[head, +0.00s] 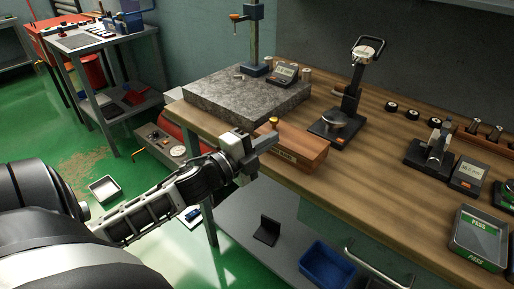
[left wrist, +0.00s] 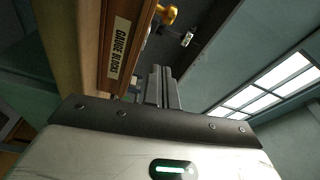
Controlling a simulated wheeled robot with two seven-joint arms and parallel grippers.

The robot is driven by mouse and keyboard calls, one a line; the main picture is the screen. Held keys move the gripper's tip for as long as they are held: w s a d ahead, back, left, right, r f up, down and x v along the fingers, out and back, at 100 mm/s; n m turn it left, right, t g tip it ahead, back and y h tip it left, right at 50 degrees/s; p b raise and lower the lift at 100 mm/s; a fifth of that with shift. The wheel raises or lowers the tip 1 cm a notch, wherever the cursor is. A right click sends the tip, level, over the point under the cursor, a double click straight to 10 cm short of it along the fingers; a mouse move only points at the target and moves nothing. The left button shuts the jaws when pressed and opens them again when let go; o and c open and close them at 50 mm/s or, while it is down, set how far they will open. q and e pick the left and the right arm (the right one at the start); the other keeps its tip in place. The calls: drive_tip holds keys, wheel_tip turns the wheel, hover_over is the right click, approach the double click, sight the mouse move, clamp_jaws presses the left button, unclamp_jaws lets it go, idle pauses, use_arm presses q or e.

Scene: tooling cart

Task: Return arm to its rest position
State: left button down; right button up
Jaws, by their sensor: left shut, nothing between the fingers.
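My left arm comes in from the left in the head view. Its gripper (head: 262,143) is at the front edge of the wooden workbench (head: 365,195), just in front of the left end of a wooden gauge block box (head: 302,148). The fingers are shut with nothing between them. In the left wrist view the closed fingers (left wrist: 161,88) point up beside the box, whose label reads GAUGE BLOCKS (left wrist: 119,47). I cannot tell whether the fingers touch the box. My right gripper is not in view.
A grey granite plate (head: 222,101) with a stand lies behind the gripper. A dial gauge stand (head: 346,100) and a green PASS bin (head: 478,240) are on the bench. A blue bin (head: 327,268) is on the lower shelf.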

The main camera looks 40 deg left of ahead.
use_arm(q)
drive_tip(key=shift+s+a, duration=0.15)
drive_tip(key=shift+s, duration=0.65)
drive_tip(key=shift+s+a, duration=0.15)
drive_tip(key=shift+s, duration=0.65)
drive_tip(key=s+d+f+n+g, duration=0.4)
drive_tip(key=s+d+f+n, duration=0.2)
drive_tip(key=d+f, duration=0.3)
drive_tip(key=s+d+f+n+g, duration=0.4)
drive_tip(key=s+d+f+n, duration=0.2)
drive_tip(key=d+f+n, duration=0.3)
wheel_tip(320, 180, down, 3)
drive_tip(key=shift+s+d+f, duration=0.15)
drive_tip(key=shift+s, duration=0.1)
